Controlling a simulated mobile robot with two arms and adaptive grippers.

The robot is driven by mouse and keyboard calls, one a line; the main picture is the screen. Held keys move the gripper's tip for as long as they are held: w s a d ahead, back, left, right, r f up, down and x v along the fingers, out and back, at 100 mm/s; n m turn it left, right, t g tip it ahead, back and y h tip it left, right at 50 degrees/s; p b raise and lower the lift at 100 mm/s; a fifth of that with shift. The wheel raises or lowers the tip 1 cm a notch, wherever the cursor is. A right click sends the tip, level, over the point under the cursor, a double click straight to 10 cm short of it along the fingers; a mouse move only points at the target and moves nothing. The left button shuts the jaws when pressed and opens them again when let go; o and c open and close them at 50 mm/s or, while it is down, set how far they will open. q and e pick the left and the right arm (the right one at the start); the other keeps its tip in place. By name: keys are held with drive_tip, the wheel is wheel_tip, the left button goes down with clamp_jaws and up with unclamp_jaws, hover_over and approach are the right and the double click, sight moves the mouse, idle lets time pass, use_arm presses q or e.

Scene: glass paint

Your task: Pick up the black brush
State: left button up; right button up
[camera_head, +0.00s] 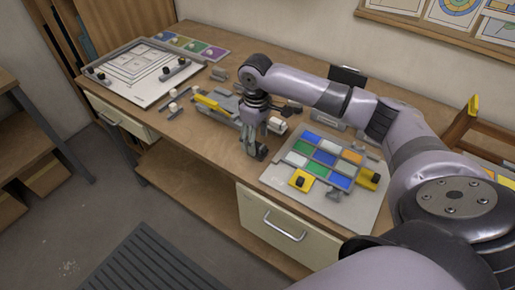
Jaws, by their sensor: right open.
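My right gripper (257,153) points down at the near edge of the wooden workbench (222,165), left of the coloured glass panel. Its fingers are small and dark here, and nothing can be made out between them. I cannot clearly pick out the black brush; small dark and grey items lie around and behind the gripper, partly hidden by it and my arm. My left gripper is not in view.
A grey board with coloured glass panes (325,157) and yellow-and-black clamps (301,180) lies right of the gripper. A white patterned board (143,70) lies at the left end. A yellow-handled tool (209,102) lies between. The bench has drawers (284,230) in front.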

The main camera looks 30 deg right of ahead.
sight(258, 144)
drive_tip(key=f, duration=0.2)
drive_tip(key=f+p, duration=0.1)
drive_tip(key=shift+s+d+f, duration=0.1)
drive_tip(key=shift+d+f, duration=0.1)
drive_tip(key=shift+f, duration=0.55)
drive_tip(key=c, duration=0.7)
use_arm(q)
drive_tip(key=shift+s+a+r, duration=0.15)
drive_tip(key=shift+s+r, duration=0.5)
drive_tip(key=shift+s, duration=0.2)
use_arm(e)
drive_tip(key=c, duration=0.6)
